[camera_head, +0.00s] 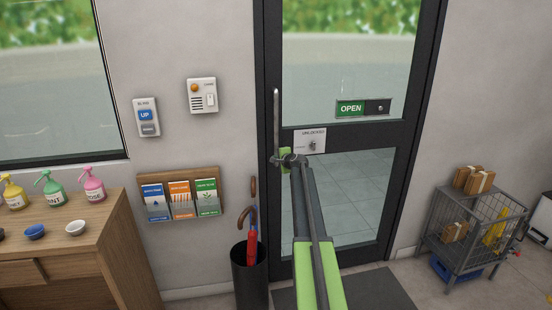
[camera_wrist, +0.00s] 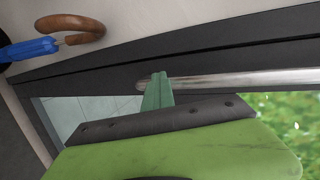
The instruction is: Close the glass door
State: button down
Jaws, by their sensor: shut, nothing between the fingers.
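My gripper (camera_head: 286,159) is at the lower end of this handle, in front of the door's left frame. In the wrist view my gripper's green fingers (camera_wrist: 157,92) are together and empty, overlapping the end of the handle (camera_wrist: 240,80). I cannot tell whether they touch it.
A wooden counter (camera_head: 75,240) with bottles is at the far left. A wire cart (camera_head: 468,230) with boxes stands right of the door. A dark mat (camera_head: 350,292) lies before the door.

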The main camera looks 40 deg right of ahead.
jog(key=shift+w+d+r+t+h, duration=0.15)
jog(key=shift+w+d+r, duration=0.05)
jog(key=shift+w+r, duration=0.25)
jog(key=shift+w+d+r+t+h, duration=0.15)
jog(key=shift+w+r, duration=0.15)
jog(key=shift+w, duration=0.1)
jog(key=s+a+p, duration=0.2)
jog(key=s+a, duration=0.2)
jog(key=s, duration=0.2)
jog(key=s+a+r+p, duration=0.1)
jog(key=s+a+p, duration=0.1)
jog(key=s+a, duration=0.2)
jog(key=v, duration=0.2)
jog(key=shift+s, duration=0.45)
